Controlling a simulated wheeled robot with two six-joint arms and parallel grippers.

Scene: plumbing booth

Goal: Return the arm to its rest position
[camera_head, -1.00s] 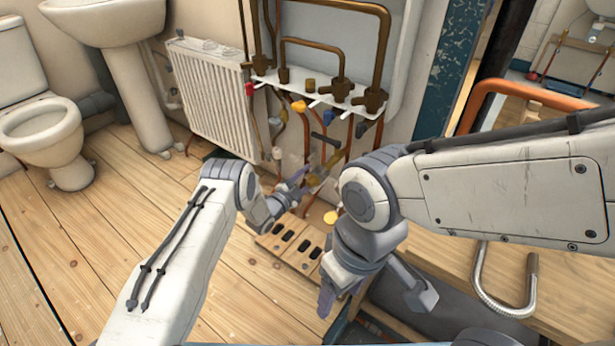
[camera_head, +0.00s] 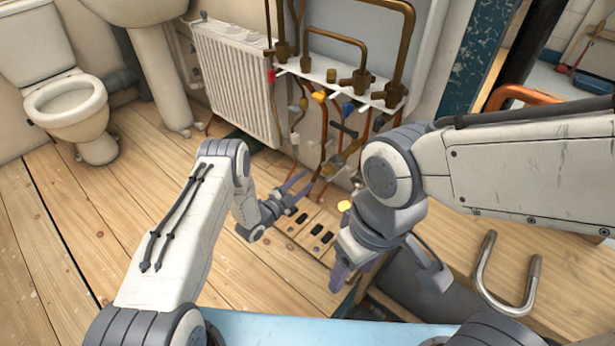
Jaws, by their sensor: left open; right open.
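My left gripper (camera_head: 296,192) is at the end of the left arm, low in front of the pipework. Its fingers are apart and I see nothing between them. My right gripper (camera_head: 388,283) hangs from the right arm, pointing down near the workbench's left end. Its two fingers are spread wide with nothing between them. Both forearms reach forward from the bottom and the right of the view.
A wooden block with dark slots (camera_head: 308,234) lies below the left gripper. Pipes and valves on a white manifold (camera_head: 340,84) stand ahead, beside a white radiator (camera_head: 236,80). A metal U-shaped pipe (camera_head: 488,275) lies on the wooden bench. A toilet (camera_head: 70,105) stands left.

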